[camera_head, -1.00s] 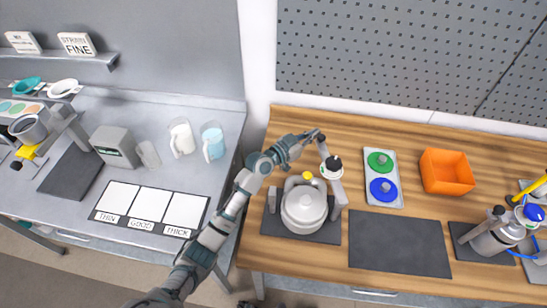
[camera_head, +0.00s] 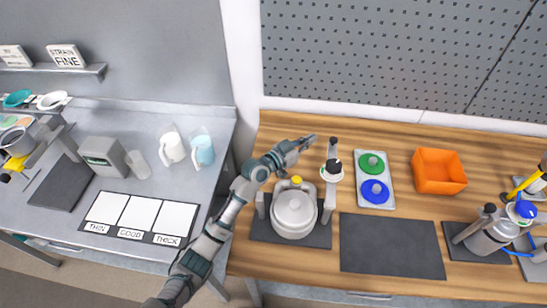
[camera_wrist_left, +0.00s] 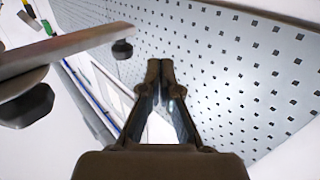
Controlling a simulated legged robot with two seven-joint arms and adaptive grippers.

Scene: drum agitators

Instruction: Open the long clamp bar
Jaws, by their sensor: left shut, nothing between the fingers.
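The lidded grey-white drum (camera_head: 294,214) sits on a dark mat at the front left of the wooden bench. The long clamp bar (camera_head: 332,150) stands up at the drum's right rear, with a black knob (camera_head: 333,165) low on it. My left gripper (camera_head: 308,140) is shut and empty, just left of the bar's upper end, with a small gap in the head view. In the left wrist view the shut fingers (camera_wrist_left: 159,72) point toward the pegboard. A bar with black knobs (camera_wrist_left: 70,52) crosses the upper left there, apart from the fingers. My right gripper is not in view.
Right of the bar is a tray with a green disc (camera_head: 371,163) and a blue disc (camera_head: 375,191). An orange bin (camera_head: 439,171) stands farther right. A bare dark mat (camera_head: 392,246) lies at the front. Pegboard (camera_head: 400,60) rises behind the bench.

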